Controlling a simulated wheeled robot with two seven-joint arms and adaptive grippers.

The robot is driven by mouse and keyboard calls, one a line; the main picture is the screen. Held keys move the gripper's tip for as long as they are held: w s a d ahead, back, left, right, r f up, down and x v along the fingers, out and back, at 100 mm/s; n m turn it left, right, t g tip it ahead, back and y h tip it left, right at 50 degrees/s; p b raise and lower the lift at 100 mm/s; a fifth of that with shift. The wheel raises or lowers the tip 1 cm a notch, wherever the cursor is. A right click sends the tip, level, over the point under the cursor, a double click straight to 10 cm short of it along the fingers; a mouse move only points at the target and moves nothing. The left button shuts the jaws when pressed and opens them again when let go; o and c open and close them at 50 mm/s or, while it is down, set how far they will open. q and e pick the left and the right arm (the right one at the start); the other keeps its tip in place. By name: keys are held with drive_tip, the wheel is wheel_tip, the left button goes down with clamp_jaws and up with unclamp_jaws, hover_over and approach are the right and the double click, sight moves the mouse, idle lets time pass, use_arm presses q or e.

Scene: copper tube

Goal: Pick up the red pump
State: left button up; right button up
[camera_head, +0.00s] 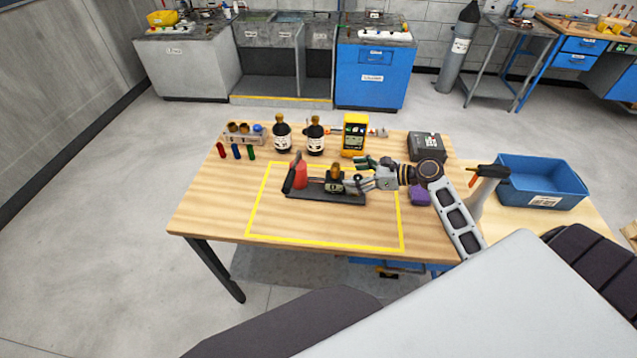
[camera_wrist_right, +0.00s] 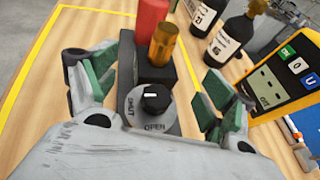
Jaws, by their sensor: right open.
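The red pump (camera_head: 300,176) stands inside the yellow outline on the table, on a long black base (camera_head: 325,196) with a black handle at its left end. A brass-coloured cylinder (camera_head: 336,172) rises from the base's right part. In the right wrist view the red body (camera_wrist_right: 151,18) is cut by the top edge, behind the brass cylinder (camera_wrist_right: 163,42) and a black knob (camera_wrist_right: 155,98) marked SHUT and OPEN. My right gripper (camera_head: 358,174) is open at the base's right end. Its green-padded fingers (camera_wrist_right: 155,85) stand apart on both sides of the knob end. My left gripper is out of view.
Behind the pump stand two dark bottles (camera_head: 282,133), a yellow meter (camera_head: 354,133) and a dark grey box (camera_head: 425,146). Small coloured cylinders (camera_head: 236,151) stand at the left. A blue bin (camera_head: 542,182) sits at the right. The table's front left is clear.

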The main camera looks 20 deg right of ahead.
sight(340, 173)
drive_tip(key=shift+x, duration=2.5)
clamp_jaws()
drive_tip(key=shift+w+r, duration=0.15)
drive_tip(key=shift+r, duration=0.1)
